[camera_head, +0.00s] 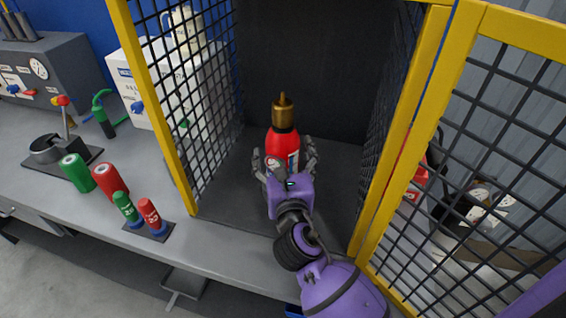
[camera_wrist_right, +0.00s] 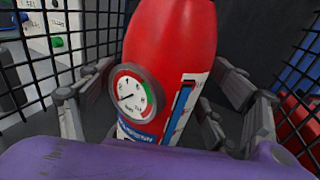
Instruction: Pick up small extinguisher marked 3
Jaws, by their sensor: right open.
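A small red extinguisher (camera_head: 283,146) with a brass-coloured top stands upright inside the yellow-framed mesh cage. My right gripper (camera_head: 285,160) reaches in from the front, with its fingers open on either side of the extinguisher. In the right wrist view the red body (camera_wrist_right: 172,45) fills the middle, with a round gauge and a white-and-blue label facing the camera. Grey fingers stand to its left and right, with a gap visible at the left. I cannot make out a number 3 on it. The extinguisher's base is hidden behind the gripper. My left gripper is not in view.
The cage's yellow post (camera_head: 160,110) and mesh stand left of my arm; its open mesh door (camera_head: 480,150) is at the right. On the grey bench, several red and green cylinders (camera_head: 110,182) are outside the cage. The cage floor (camera_head: 225,185) is clear around the extinguisher.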

